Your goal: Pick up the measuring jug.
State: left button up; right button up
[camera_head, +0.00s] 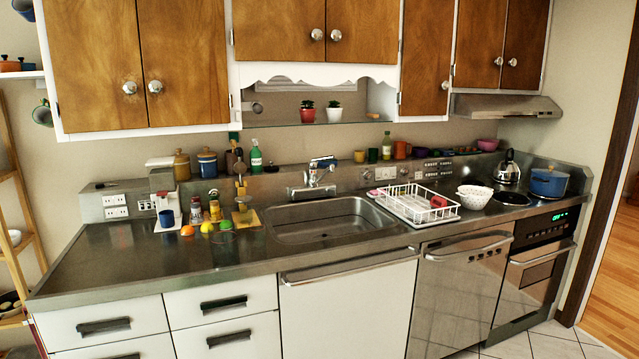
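I cannot make out a measuring jug for certain in the head view; the small items on the counter and the ledge are too small to tell apart fully. A white dish rack (418,217) stands right of the sink with a small red item (439,201) in it, whose kind I cannot tell. Neither of my grippers is in view.
The steel counter (95,250) is bare at the left. A coffee maker (163,188), a blue mug (166,219), jars and fruit stand left of the sink (325,222). A spotted bowl (474,197), a kettle (508,172) and a blue pot (548,183) are at the right.

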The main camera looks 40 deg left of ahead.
aim_at(222, 237)
jog(key=u, duration=1.7)
